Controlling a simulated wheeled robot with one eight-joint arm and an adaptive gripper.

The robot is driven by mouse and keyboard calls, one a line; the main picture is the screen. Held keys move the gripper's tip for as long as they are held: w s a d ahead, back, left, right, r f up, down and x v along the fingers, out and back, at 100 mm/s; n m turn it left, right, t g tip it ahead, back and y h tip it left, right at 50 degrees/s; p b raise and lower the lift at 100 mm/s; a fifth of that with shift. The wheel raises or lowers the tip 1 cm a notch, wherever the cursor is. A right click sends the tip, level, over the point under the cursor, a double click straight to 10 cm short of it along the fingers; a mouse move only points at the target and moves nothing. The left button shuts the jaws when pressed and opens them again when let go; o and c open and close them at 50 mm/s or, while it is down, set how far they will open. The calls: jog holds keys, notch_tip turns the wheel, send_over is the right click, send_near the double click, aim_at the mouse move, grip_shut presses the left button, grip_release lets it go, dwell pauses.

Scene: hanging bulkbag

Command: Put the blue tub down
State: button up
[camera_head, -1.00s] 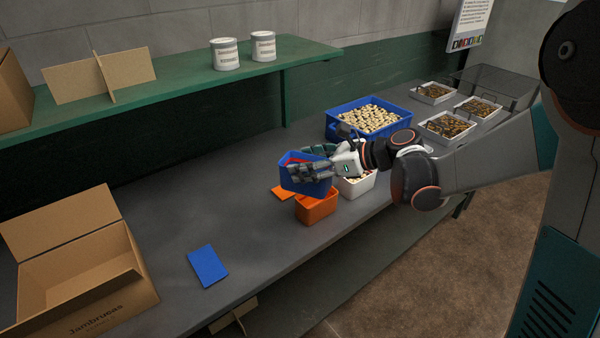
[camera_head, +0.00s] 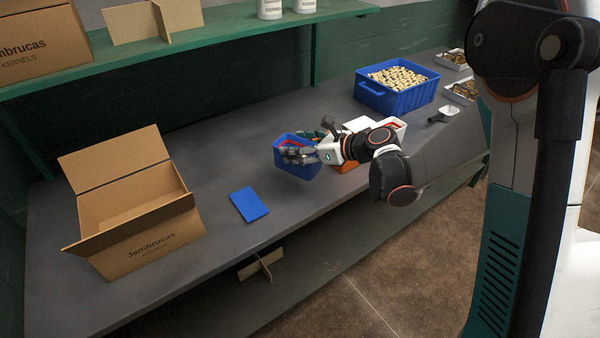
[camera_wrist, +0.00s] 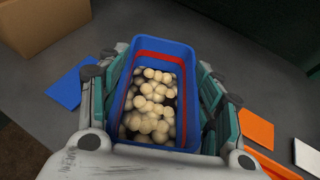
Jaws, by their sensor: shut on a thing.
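The small blue tub (camera_head: 290,157) is held in my gripper (camera_head: 302,152) above the grey table, left of an orange tub (camera_head: 345,167). In the wrist view the blue tub (camera_wrist: 155,55) sits between the two finger sets of my gripper (camera_wrist: 160,100). It has a red band inside and is partly filled with pale round kernels. My gripper is shut on its sides. A flat blue mat (camera_head: 249,204) lies bare on the table to the left of the held tub; it also shows in the wrist view (camera_wrist: 68,88).
An open cardboard box (camera_head: 140,215) stands on the left of the table. A large blue crate (camera_head: 397,98) of pale kernels stands at the back right. A white tub (camera_head: 392,126) is behind my wrist. An orange mat (camera_wrist: 256,129) and a white mat (camera_wrist: 307,157) lie right in the wrist view.

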aim_at(299, 169)
jog(key=shift+f+b, duration=1.15)
jog(key=shift+f, duration=2.85)
jog(key=shift+f, duration=0.1)
jog(key=o, duration=1.3)
jog(key=shift+c, duration=0.2)
